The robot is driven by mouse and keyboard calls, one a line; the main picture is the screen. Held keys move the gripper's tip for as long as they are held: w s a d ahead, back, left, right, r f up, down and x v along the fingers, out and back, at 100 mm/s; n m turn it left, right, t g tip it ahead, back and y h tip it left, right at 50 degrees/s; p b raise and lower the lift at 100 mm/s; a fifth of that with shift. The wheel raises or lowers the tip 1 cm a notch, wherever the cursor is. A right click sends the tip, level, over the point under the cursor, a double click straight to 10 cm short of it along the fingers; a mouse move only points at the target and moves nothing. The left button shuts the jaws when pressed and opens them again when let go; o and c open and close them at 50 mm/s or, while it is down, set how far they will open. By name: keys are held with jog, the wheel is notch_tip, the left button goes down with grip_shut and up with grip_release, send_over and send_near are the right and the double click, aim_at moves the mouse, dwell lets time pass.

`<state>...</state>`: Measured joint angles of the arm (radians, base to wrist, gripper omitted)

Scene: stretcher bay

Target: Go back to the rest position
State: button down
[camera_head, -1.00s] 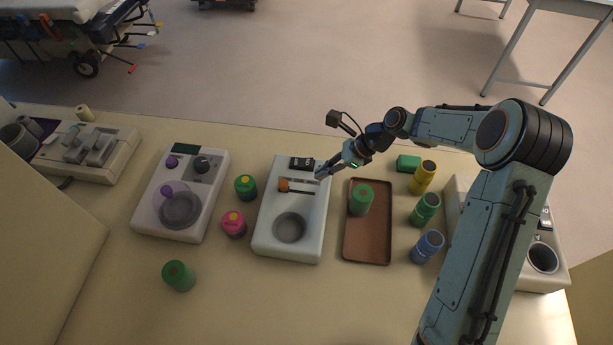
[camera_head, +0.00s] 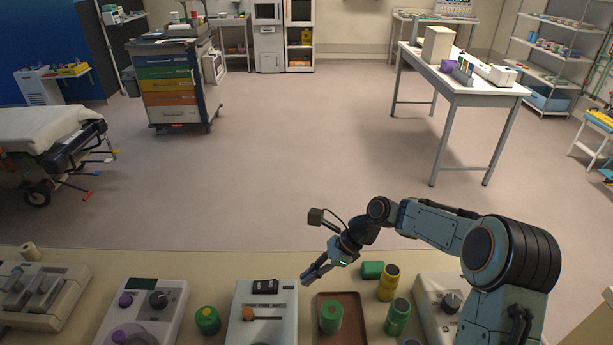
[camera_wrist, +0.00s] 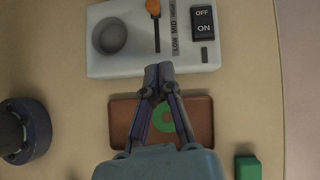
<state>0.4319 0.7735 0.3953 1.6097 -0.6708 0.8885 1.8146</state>
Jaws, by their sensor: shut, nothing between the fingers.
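My gripper (camera_head: 306,279) is shut and empty. In the head view it hangs over the table by the far right corner of a white device (camera_head: 262,297) with a black switch and an orange slider knob. In the wrist view my closed fingertips (camera_wrist: 158,70) point at the edge of that white device (camera_wrist: 145,62), which has a round well and an OFF/ON switch (camera_wrist: 203,22). Whether they touch it is unclear. Below my fingers is a brown tray (camera_wrist: 203,115) with a green canister in it, partly hidden by them.
Right of the tray stand a green block (camera_head: 372,270), a yellow canister (camera_head: 388,283) and a green canister (camera_head: 397,317). Another device (camera_head: 147,305) stands left. Beyond the table is open floor (camera_head: 250,170).

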jog(key=s+a+r+n+t+h, duration=0.1)
jog(key=s+r+n+h, duration=0.1)
jog(key=s+r, duration=0.35)
jog(key=s+a+r+n+t+h, duration=0.1)
jog(key=s+r+t+h, duration=0.15)
jog(key=r, duration=0.55)
jog(key=s+d+f+n+g+h, duration=0.1)
jog(key=s+d+f+n, duration=0.1)
jog(key=s+d+n, duration=0.2)
jog(key=s+d+f+n+g+h, duration=0.1)
jog(key=s+d+f+n, duration=0.2)
jog(key=s+n, duration=0.7)
jog(key=s+d, duration=0.2)
jog(key=s, duration=0.3)
jog(key=shift+s+h, duration=0.3)
jog(key=shift+h, duration=0.05)
jog(key=shift+d+g, duration=0.1)
jog(key=shift+g, duration=0.15)
dwell(0.3)
